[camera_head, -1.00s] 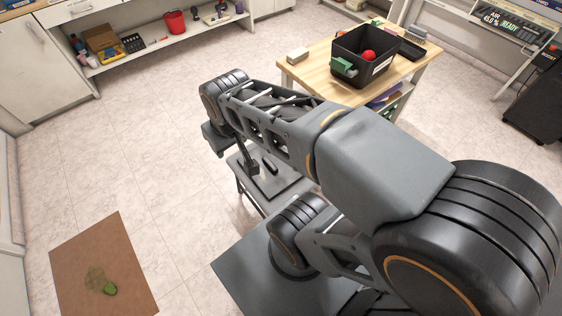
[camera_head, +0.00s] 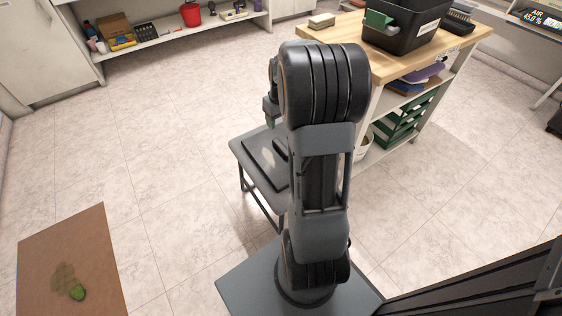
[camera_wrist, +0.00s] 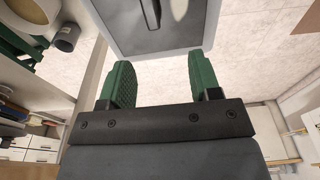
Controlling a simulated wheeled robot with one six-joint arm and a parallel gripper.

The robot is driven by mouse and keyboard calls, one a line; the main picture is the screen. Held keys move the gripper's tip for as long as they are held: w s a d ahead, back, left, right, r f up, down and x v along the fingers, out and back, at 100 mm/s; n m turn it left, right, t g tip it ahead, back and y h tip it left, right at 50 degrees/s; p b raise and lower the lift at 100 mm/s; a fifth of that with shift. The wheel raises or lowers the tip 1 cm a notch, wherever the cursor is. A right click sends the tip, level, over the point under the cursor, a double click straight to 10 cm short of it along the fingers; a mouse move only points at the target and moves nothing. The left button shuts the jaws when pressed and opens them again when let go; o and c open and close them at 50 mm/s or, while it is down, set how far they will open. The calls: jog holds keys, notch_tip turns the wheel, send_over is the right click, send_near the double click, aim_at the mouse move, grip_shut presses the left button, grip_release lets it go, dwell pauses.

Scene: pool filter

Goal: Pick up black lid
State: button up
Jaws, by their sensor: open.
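The black lid (camera_head: 256,158) is a flat dark square with a raised bar handle (camera_head: 280,147). It lies on a small grey table (camera_head: 237,147), partly hidden behind my arm in the head view. In the wrist view the lid (camera_wrist: 128,25) is at the top edge, cut off by the frame, with its handle (camera_wrist: 152,14) in view. My gripper (camera_wrist: 160,66) has two green fingers spread apart with nothing between them. In the head view only a bit of my gripper (camera_head: 270,120) shows, above the lid and apart from it.
A wooden workbench (camera_head: 400,62) stands behind and to the right, with a black bin (camera_head: 405,35) on top and green crates (camera_head: 405,125) below. A brown mat (camera_head: 95,245) with a green object lies on the floor at the left. Floor left of the table is clear.

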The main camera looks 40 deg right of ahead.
jog(key=b, duration=0.4)
send_over(281, 146)
jog(key=f, duration=0.9)
jog(key=shift+s+a+f, duration=0.15)
jog(key=shift+s+f, duration=0.1)
jog(key=shift+f, duration=0.15)
jog(key=shift+w+d+f+b, duration=0.1)
jog(key=shift+f+b, duration=0.7)
jog(key=shift+f, duration=0.9)
jog(key=shift+w+d+f+b, duration=0.1)
jog(key=shift+f+b, duration=0.65)
jog(key=shift+f, duration=0.9)
jog(key=shift+r, duration=0.1)
grip_shut()
